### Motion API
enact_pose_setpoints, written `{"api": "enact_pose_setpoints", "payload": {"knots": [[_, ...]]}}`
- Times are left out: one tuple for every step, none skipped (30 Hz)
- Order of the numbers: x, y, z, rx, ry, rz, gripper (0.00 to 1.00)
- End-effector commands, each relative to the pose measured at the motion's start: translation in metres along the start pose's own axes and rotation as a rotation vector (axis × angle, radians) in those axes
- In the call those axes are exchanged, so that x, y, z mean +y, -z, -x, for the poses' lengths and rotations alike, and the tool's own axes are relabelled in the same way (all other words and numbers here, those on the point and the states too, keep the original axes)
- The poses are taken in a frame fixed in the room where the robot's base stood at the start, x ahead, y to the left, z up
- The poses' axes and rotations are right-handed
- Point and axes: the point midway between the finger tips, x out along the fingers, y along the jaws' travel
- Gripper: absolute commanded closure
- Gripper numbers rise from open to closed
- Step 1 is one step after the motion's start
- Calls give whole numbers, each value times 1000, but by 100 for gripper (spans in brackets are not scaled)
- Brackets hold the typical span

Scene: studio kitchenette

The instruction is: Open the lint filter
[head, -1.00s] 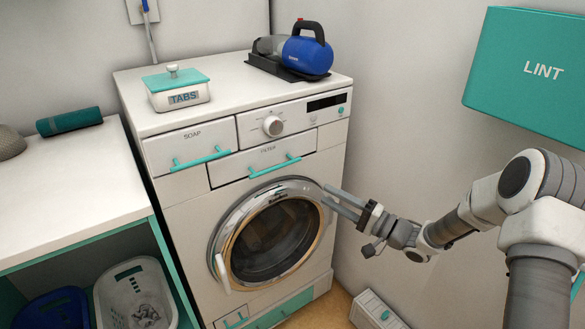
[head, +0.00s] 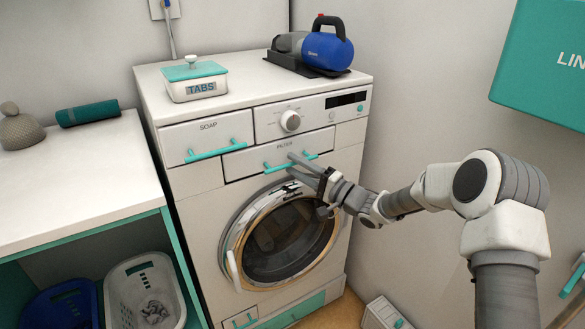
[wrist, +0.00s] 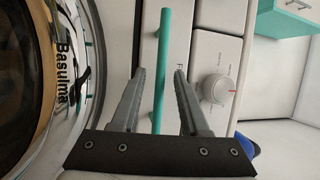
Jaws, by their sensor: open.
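The lint filter drawer (head: 245,163) is a white panel marked FILTER in the upper front of the washing machine, below the dial. It looks shut. Its teal bar handle (head: 273,167) runs across its lower part. My gripper (head: 291,162) is open at the handle, with its fingers reaching it from the right. In the wrist view the handle (wrist: 164,40) runs up between the two spread fingers (wrist: 160,74), with a gap on each side. The fingers partly hide the handle in the head view.
The soap drawer (head: 205,137) with its own teal handle is just left. The round door (head: 283,238) is below, and the dial (head: 290,121) above. A teal LINT box (head: 535,75) is on the right wall. A counter (head: 75,180) stands at left.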

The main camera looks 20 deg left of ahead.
Motion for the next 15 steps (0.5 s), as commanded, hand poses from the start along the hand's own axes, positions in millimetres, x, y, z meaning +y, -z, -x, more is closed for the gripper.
{"api": "enact_pose_setpoints", "payload": {"knots": [[1, -1, -5, -2, 1, 0, 55], [1, -1, -8, -2, 1, 0, 55], [0, 0, -10, -1, 1, -1, 55], [0, 0, -11, -1, 1, -1, 55], [0, 0, -12, -1, 1, -1, 55], [0, 0, -13, 0, 1, -1, 55], [0, 0, -13, 0, 0, -1, 55], [0, 0, -14, 0, 0, -1, 55], [0, 0, -14, 0, 0, -1, 55], [0, 0, -14, 0, 0, -1, 55], [0, 0, -13, 0, 0, -1, 55], [0, 0, -13, 0, 0, -1, 55], [0, 0, -13, 0, 0, -1, 55], [0, 0, -13, 0, 0, -1, 59], [0, 0, -13, 0, 0, -1, 66]]}}
